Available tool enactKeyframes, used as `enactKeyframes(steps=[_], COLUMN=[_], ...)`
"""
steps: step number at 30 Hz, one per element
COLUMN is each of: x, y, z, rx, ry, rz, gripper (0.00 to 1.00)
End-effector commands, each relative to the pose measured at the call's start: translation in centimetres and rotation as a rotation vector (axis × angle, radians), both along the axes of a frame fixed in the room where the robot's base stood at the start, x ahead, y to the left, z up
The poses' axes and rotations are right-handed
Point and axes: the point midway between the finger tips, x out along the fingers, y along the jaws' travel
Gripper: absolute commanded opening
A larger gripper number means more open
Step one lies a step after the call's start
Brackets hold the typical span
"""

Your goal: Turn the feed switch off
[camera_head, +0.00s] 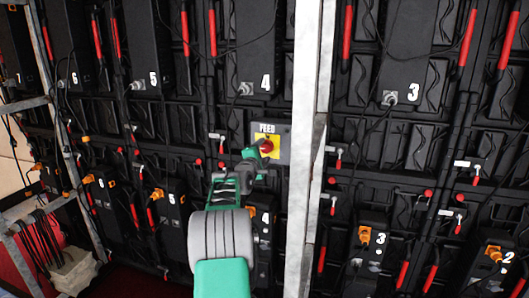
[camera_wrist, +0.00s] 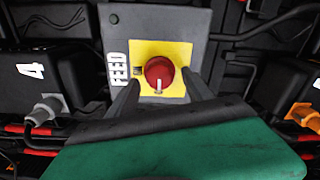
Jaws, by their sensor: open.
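The feed switch is a red round knob (camera_wrist: 159,72) with a white mark, on a yellow plate (camera_wrist: 176,52) set in a grey box (camera_wrist: 190,22) labelled FEED. In the wrist view the white mark points down toward my gripper. In the head view the knob (camera_head: 266,146) shows under the FEED label, partly behind my arm's end. My gripper (camera_wrist: 162,88) is open. Its two dark fingers stand on either side of the knob's lower part, apart from each other. I cannot tell whether they touch the knob. The green gripper body fills the bottom of the wrist view.
Black numbered units, such as the one marked 4 (camera_head: 256,50), cover the wall around the switch box. A metal post (camera_head: 309,150) stands just right of the box. Cables and red handles (camera_head: 212,32) hang nearby. A metal frame (camera_head: 55,120) stands at left.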

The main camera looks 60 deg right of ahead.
Motion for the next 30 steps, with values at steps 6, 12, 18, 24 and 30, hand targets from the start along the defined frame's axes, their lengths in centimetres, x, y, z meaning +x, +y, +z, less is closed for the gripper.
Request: enactKeyframes(steps=[6, 12, 18, 24, 30], x=[-0.6, -1.0, -1.0, -0.9, -1.3], y=[4.1, 5.7, 5.7, 5.7, 6.1], z=[-0.2, -0.1, 0.0, 0.0, -4.9], rx=[-0.001, -0.002, -0.001, 0.004, 0.263], ry=[0.001, 0.002, 0.001, -0.026, -0.452], rz=[0.001, -0.001, -0.001, -0.001, -0.067], gripper=[0.60, 0.60, 0.60, 0.60, 0.60])
